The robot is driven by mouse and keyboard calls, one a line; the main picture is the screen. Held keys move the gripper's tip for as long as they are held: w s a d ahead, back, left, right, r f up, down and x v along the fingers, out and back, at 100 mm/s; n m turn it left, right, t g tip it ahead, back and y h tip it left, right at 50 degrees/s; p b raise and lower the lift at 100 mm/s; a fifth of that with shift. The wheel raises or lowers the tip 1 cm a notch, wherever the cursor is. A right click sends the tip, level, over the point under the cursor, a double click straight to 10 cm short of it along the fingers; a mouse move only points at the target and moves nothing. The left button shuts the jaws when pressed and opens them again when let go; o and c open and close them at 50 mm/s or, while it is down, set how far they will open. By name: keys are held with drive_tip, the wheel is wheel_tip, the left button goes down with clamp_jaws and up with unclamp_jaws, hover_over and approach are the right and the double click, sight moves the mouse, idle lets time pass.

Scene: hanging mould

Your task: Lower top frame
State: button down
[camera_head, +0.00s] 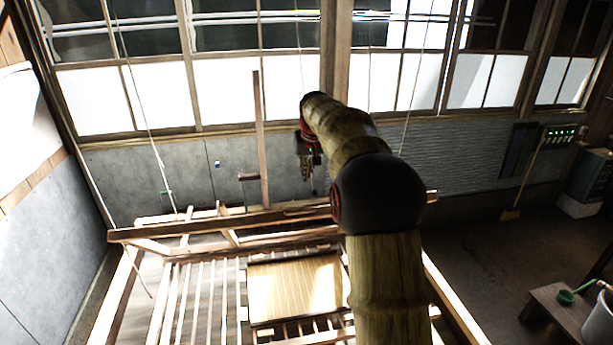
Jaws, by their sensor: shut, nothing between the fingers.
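A wooden top frame (215,228) shows as a long brown beam with shorter pieces behind it. It is above the slatted wooden mould bed (190,300) and looks raised from it at the back. My arm crosses the middle of the view and hides the right part of the frame. My gripper (312,188) points down behind the arm, near the back of the frame. It is small and dark, shut, with nothing seen in it. I cannot tell whether it touches the frame.
Thin cords (150,125) hang from above at left and right. An upright wooden stick (260,140) stands behind the frame. A yellowish panel (295,290) lies on the slats. A low wooden stool (560,312) with a green ladle (567,297) stands at lower right. The right floor is dark and mostly clear.

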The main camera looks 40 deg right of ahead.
drive_tip(key=f+p, duration=0.1)
drive_tip(key=f, duration=0.3)
drive_tip(key=f+p, duration=0.1)
drive_tip(key=f, duration=0.4)
drive_tip(key=shift+w+d+f+p, duration=0.1)
drive_tip(key=shift+w+f+p, duration=0.1)
drive_tip(key=shift+p, duration=0.1)
drive_tip(key=shift+f, duration=0.3)
drive_tip(key=shift+s+r, duration=0.1)
